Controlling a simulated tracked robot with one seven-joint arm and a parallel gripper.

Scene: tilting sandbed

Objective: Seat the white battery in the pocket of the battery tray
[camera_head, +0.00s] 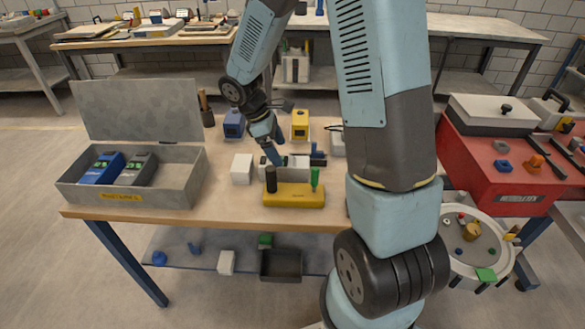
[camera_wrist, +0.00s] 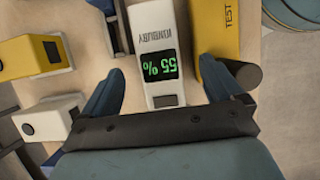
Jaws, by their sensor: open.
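The white battery (camera_wrist: 152,45) lies in the middle of the wrist view, with a dark display reading 55 % in green. In the head view the white battery (camera_head: 298,163) lies on the bench behind a yellow block, partly hidden by my gripper (camera_head: 277,160). My gripper (camera_wrist: 160,88) is open, with one finger on each side of the battery and gaps to both. The battery tray appears to be the grey open-topped box (camera_head: 180,183) at the bench's left, its back panel upright. It holds a blue battery (camera_head: 102,168) and a dark battery (camera_head: 137,168) side by side; bare floor shows right of them.
The yellow TEST block (camera_head: 293,197), with a black cylinder and a green peg, stands close in front of the battery. A white block (camera_head: 242,168) stands between tray and gripper. Blue (camera_head: 234,123) and yellow (camera_head: 300,125) boxes stand behind. A red case (camera_head: 500,165) is at right.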

